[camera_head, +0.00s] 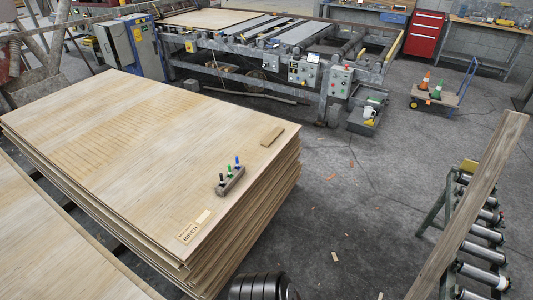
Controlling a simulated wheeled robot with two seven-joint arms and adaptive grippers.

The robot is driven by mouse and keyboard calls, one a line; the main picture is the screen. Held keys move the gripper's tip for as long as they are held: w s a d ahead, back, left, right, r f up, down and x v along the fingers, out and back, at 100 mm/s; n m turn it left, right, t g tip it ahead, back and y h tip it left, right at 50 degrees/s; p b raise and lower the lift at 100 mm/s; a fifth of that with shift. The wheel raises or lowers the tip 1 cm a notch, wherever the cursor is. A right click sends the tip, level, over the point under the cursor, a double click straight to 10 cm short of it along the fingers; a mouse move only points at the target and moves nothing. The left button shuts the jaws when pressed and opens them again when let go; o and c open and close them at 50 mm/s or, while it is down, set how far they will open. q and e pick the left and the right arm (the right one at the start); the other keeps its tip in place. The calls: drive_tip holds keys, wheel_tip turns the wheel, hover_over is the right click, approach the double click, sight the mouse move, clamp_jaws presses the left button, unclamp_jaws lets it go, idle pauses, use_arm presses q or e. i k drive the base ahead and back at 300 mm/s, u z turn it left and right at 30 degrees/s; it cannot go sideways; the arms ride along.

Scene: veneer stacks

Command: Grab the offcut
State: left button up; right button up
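The offcut (272,136) is a small flat brown wooden piece. It lies on the top sheet of the large veneer stack (130,130), close to the stack's right corner. Nothing touches or covers it. Neither my left nor my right gripper shows in the head view.
On the same stack stand a marker holder (231,181) with several pens and a birch label (193,229). Another stack (50,240) lies at lower left. A roller stand (480,235) with a long plank (470,205) stands at right. Open floor (360,200) lies between.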

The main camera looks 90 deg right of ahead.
sight(268, 142)
drive_tip(key=i, duration=0.35)
drive_tip(key=z, duration=0.85)
